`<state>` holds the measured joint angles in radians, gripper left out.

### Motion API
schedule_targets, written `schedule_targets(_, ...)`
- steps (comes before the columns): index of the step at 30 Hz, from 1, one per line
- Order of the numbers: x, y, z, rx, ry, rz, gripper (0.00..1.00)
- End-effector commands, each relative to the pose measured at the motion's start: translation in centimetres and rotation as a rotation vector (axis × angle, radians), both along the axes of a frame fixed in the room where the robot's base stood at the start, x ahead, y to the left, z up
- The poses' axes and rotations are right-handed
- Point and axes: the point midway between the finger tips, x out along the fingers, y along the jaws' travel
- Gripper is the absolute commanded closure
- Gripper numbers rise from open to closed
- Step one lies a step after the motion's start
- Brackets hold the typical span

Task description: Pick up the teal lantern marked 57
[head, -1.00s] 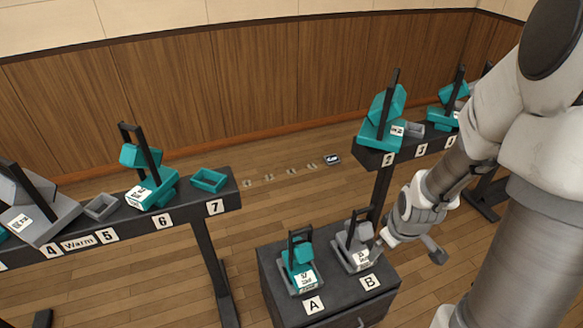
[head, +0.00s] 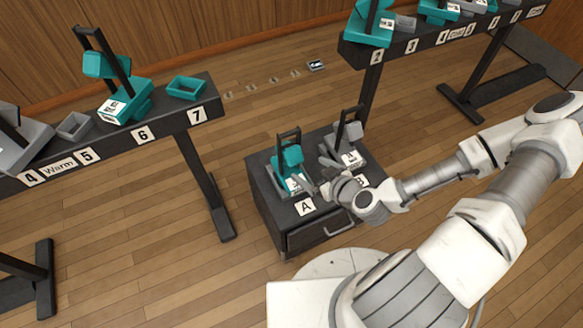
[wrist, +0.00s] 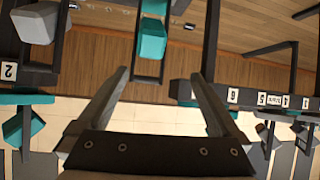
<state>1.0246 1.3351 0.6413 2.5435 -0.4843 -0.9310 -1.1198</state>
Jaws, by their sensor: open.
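A teal lantern (head: 289,156) with a dark upright frame stands at spot A on the dark cabinet. Its white label faces the front, but its number is too small to read surely now. My gripper (head: 320,188) is at the cabinet's front, just right of this lantern's base. In the wrist view, which looks upside down, my gripper (wrist: 160,76) has its two fingers wide apart with nothing between the tips. The teal lantern (wrist: 152,40) shows beyond the gap, apart from the fingers.
A grey lantern (head: 350,132) stands close by on the right at spot B. The cabinet (head: 268,205) has a front drawer handle (head: 325,229). The left shelf (head: 170,128) and right shelf (head: 385,52) hold more teal and grey lanterns and trays.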

Motion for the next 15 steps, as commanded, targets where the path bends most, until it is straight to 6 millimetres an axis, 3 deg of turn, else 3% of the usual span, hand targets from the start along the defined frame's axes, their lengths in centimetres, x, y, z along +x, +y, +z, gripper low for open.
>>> schedule_targets(9, 1.6, 0.5, 1.7, 0.096, -0.126, -0.128, 0.00)
schedule_targets(15, 2.6, 0.8, 1.0, 0.096, -0.134, -0.133, 0.00)
